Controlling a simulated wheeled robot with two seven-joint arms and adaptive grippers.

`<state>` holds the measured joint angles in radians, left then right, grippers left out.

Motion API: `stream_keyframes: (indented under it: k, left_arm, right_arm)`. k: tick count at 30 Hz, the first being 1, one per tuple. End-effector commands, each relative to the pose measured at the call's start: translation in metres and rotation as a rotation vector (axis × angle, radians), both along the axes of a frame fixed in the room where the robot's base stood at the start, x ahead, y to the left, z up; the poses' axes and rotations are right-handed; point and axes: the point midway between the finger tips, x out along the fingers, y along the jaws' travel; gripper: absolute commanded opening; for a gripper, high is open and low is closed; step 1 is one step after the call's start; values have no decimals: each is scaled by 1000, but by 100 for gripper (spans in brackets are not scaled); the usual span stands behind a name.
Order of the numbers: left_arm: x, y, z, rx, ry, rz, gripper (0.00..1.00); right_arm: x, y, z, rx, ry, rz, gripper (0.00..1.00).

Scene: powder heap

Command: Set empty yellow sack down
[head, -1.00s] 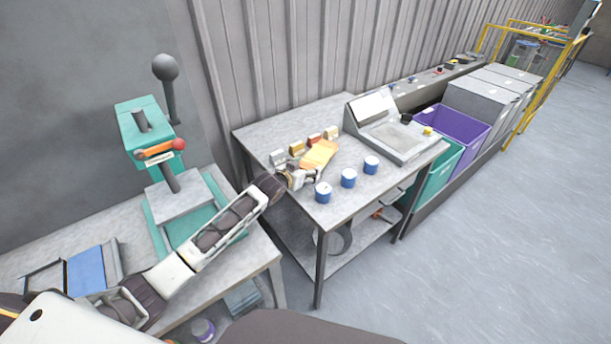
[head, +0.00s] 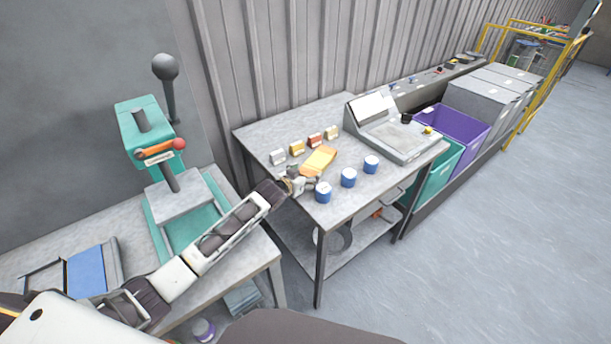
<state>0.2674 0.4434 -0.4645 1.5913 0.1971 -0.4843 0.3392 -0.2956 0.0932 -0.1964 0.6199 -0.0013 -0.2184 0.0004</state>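The yellow sack (head: 319,161) lies flat on the grey metal table (head: 262,128), between a row of small blocks and the blue cups. My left gripper (head: 304,184) is just in front of the sack's near end, low over the table, and looks apart from it. Its fingers are small and blurred here, so I cannot tell how wide they stand. My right gripper does not show.
Several small blocks (head: 297,147) stand behind the sack. Three blue cups (head: 348,178) stand in front and to the right, one close to my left gripper. A grey scale-like machine (head: 395,137) fills the table's right end. A teal press (head: 150,140) stands left.

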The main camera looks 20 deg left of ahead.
Motion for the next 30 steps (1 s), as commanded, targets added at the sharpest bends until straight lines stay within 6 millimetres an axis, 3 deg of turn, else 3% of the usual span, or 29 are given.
stream_keyframes:
  k: [14,30]
  left_arm:
    - [-7,2,5,0,1,0,80]
    - [-48,14,22,0,0,0,80]
  right_arm:
    - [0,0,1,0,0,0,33]
    - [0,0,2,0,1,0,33]
